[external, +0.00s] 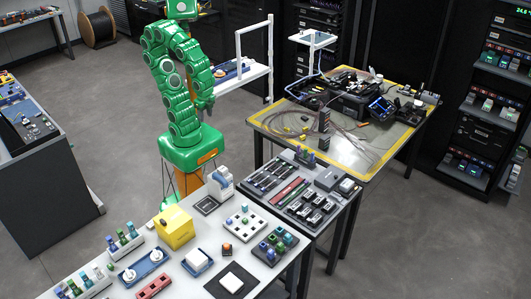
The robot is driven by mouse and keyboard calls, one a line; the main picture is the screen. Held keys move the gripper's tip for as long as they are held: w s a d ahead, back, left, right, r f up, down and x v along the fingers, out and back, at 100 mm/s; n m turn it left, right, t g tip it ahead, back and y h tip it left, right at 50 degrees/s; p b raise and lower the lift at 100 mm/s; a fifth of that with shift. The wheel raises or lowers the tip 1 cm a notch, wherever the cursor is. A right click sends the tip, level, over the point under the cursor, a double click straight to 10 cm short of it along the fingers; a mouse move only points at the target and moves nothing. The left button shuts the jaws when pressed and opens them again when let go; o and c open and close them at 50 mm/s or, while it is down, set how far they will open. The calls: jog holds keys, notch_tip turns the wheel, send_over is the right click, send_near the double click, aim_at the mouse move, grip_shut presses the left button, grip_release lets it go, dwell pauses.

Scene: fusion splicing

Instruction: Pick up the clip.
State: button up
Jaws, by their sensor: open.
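My green arm stands behind the near workbench, folded, with its end hanging down. My gripper (206,104) is small and dark in this view, open, and in the air beside the arm's lower links. I see nothing held in it. I cannot make out which of the small parts is the clip. Several small parts stand on the near white workbench (222,216), among them a small dark block with an orange top (227,249). My gripper is well above and apart from all of them.
On the near bench are a yellow box (174,228), a white peg plate (241,222) and blue trays with white spools (145,267). A tool bench (340,206) adjoins it. A yellow-edged table (375,160) with cables and devices stands behind. Grey floor is open at right.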

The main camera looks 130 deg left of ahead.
jog(key=w+a+n+h, duration=0.1)
jog(key=w+a+n, duration=0.4)
jog(key=w+n, duration=0.4)
jog(key=w+a+f+n+t, duration=0.1)
jog(key=w+a+f+n, duration=0.2)
jog(key=w+a+n, duration=0.45)
jog(key=n, duration=2)
send_near(287, 130)
jog(key=shift+s+a+f+m+t, duration=0.1)
jog(key=shift+s+m+t, duration=0.25)
jog(key=shift+s, duration=0.35)
jog(key=shift+s+a+f, duration=0.15)
jog(key=shift+a+f, duration=0.15)
jog(key=shift+f, duration=3.85)
jog(key=shift+c, duration=0.5)
